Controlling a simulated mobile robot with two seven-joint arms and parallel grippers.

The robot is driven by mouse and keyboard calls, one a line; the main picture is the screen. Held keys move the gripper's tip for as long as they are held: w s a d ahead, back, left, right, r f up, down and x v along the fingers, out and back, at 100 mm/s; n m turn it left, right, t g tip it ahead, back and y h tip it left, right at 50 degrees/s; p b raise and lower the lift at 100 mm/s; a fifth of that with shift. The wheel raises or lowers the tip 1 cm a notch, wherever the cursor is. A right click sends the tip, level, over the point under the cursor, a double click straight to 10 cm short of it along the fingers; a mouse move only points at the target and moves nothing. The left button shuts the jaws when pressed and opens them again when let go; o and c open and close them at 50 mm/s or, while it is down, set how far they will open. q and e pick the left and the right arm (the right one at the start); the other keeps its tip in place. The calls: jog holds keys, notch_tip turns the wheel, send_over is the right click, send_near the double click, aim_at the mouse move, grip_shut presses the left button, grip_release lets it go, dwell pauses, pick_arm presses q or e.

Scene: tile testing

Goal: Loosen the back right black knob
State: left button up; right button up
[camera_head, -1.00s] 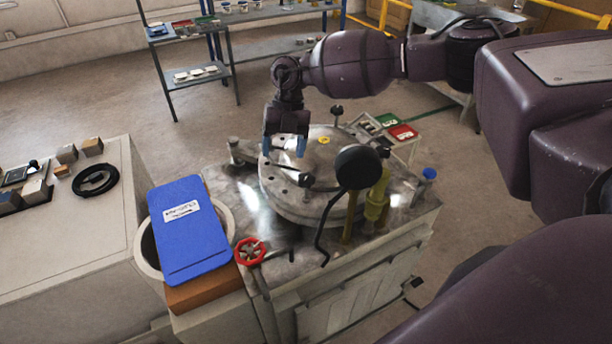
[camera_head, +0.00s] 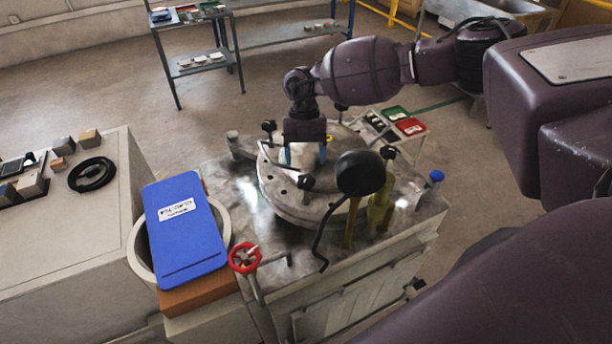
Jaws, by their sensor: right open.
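A round metal lid (camera_head: 285,203) sits on top of the machine, with black knobs around its rim. The back right black knob (camera_head: 341,107) shows just below my right forearm, partly covered by it. The back left knob (camera_head: 269,126), front left knob (camera_head: 306,182) and front right knob (camera_head: 388,152) also show. My right gripper (camera_head: 305,156) points down over the back middle of the lid, left of and nearer than the back right knob. Its blue-tipped fingers are apart with no knob between them. My left gripper is out of view.
A black round gauge (camera_head: 360,172) stands up at the lid's front right, near a yellow-green fitting (camera_head: 380,207). A red handwheel (camera_head: 244,257) is at the front left. A blue case (camera_head: 186,230) leans at the left. A small cart (camera_head: 410,127) stands behind.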

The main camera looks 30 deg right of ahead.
aim_at(306, 178)
jog(key=shift+x, duration=2.8)
jog(key=c, duration=0.9)
